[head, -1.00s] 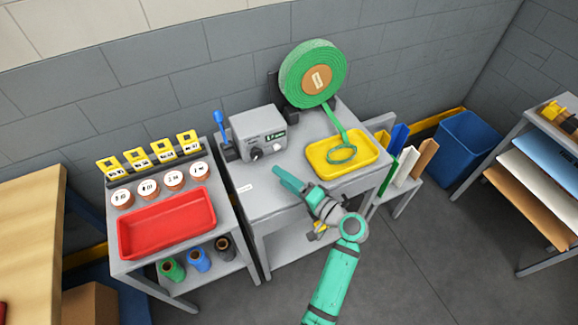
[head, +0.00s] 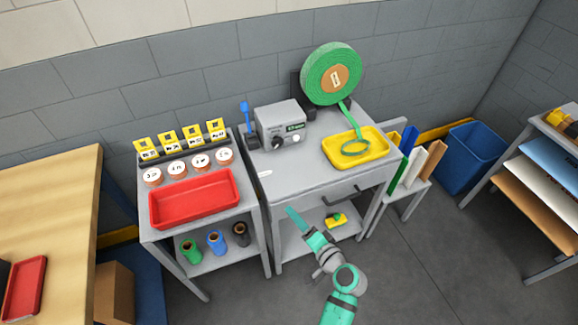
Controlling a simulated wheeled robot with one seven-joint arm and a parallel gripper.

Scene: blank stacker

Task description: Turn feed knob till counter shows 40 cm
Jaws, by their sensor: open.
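The grey feeder box (head: 281,125) stands on the grey table (head: 308,163), with a small lit counter (head: 295,127) on its front; its digits are too small to read surely. Below the counter are a dark knob (head: 277,143) and a pale knob (head: 296,138); I cannot tell which is the feed knob. The green roll (head: 318,66) stands behind, and its strip (head: 346,118) runs down to a loop (head: 356,147) in the yellow tray (head: 335,157). My gripper (head: 292,213) is open and empty, in front of the table's front edge, apart from the knobs.
A blue lever (head: 244,113) stands left of the box. The left table holds a red tray (head: 194,199), several white-topped rolls and yellow tags. Boards (head: 414,160) stand in a rack at the right. The tabletop before the box is mostly clear.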

